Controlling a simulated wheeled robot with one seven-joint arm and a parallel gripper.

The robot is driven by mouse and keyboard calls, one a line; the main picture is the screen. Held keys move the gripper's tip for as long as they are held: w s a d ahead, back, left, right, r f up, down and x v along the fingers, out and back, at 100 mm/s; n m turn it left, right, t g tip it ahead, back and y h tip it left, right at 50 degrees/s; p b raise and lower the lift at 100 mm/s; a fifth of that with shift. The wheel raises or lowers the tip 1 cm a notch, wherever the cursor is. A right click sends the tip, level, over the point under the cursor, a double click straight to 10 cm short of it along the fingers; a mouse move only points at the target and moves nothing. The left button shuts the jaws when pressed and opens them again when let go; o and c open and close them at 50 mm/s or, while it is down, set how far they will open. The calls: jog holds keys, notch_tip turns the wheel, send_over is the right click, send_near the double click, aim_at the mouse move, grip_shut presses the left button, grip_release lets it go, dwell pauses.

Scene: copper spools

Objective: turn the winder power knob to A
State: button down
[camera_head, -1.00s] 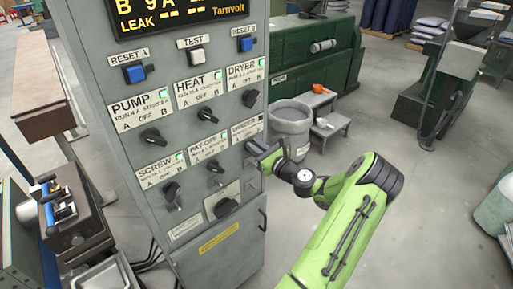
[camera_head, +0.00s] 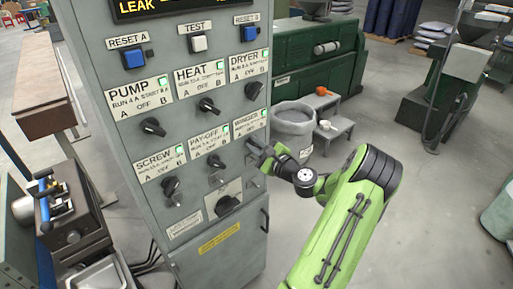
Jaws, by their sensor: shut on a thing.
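The winder label (camera_head: 250,122) is on the right side of the grey control cabinet (camera_head: 218,262), in the lower row, beside the pay-off knob. Its indicator light is green. My gripper (camera_head: 257,152) is at the winder knob just below this label and is shut on it. The knob itself is hidden behind the fingers, so I cannot tell its pointing direction. My green arm reaches in from the lower right.
Other black knobs are close by: dryer (camera_head: 252,91), heat (camera_head: 208,105), pump (camera_head: 152,126), screw (camera_head: 170,186) and pay-off (camera_head: 216,161). A larger black knob (camera_head: 228,205) sits lower. A grey bin (camera_head: 294,118) and small steps (camera_head: 332,128) stand right of the cabinet.

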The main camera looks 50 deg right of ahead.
jog(key=shift+r, duration=0.1)
dwell(0.4)
jog(key=c, duration=1.4)
grip_release()
jog(key=o, duration=0.3)
jog(key=shift+w, duration=0.15)
jog(key=b+v, duration=0.1)
jog(key=v, duration=1.4)
jog(key=shift+s, duration=0.4)
jog(key=shift+a, duration=0.1)
